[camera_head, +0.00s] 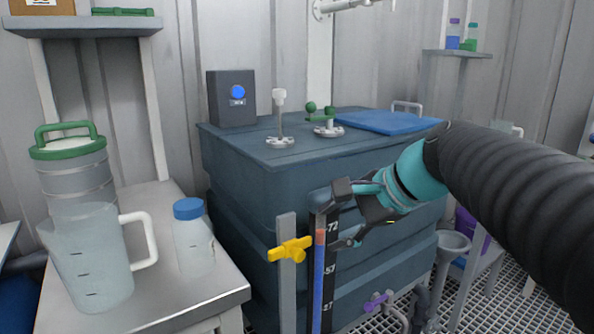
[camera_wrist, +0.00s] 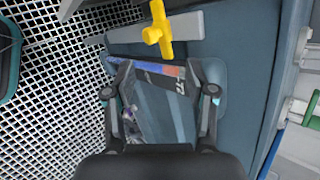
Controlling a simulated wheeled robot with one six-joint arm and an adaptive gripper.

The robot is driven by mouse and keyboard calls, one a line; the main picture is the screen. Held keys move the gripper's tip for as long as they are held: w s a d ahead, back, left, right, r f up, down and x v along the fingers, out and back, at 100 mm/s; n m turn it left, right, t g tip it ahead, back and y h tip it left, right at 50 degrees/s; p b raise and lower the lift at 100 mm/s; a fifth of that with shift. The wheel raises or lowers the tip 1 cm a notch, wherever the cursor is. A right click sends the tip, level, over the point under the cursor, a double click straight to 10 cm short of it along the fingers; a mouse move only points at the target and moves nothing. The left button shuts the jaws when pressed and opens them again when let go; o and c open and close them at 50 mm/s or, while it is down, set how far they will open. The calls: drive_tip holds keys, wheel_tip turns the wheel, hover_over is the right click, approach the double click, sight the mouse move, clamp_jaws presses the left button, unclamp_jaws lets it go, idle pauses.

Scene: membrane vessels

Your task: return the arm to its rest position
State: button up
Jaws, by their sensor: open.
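My arm reaches in from the right in the head view, and my gripper (camera_head: 345,215) is in front of the blue-grey tank (camera_head: 250,200), close to its level gauge (camera_head: 319,270). In the wrist view my gripper (camera_wrist: 160,70) has its two fingers spread apart, with nothing visible held between them. A yellow valve handle (camera_head: 290,249) sits just left of the gauge. It also shows beyond the fingertips in the wrist view (camera_wrist: 158,32).
A bench (camera_head: 180,295) at left holds a clear jug (camera_head: 90,260), a blue-capped bottle (camera_head: 194,240) and a green-lidded container (camera_head: 72,165). A purple valve (camera_head: 376,302) is low on the tank. Grating (camera_head: 500,300) covers the floor.

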drive_tip(key=s+d+f+n+h, duration=0.3)
drive_tip(key=s+f+n, duration=0.3)
drive_tip(key=s+f, duration=0.2)
drive_tip(key=s+d+f+n+h, duration=0.4)
drive_tip(key=s+d+f+n, duration=0.2)
drive_tip(key=s+f, duration=0.2)
drive_tip(key=shift+f, duration=0.45)
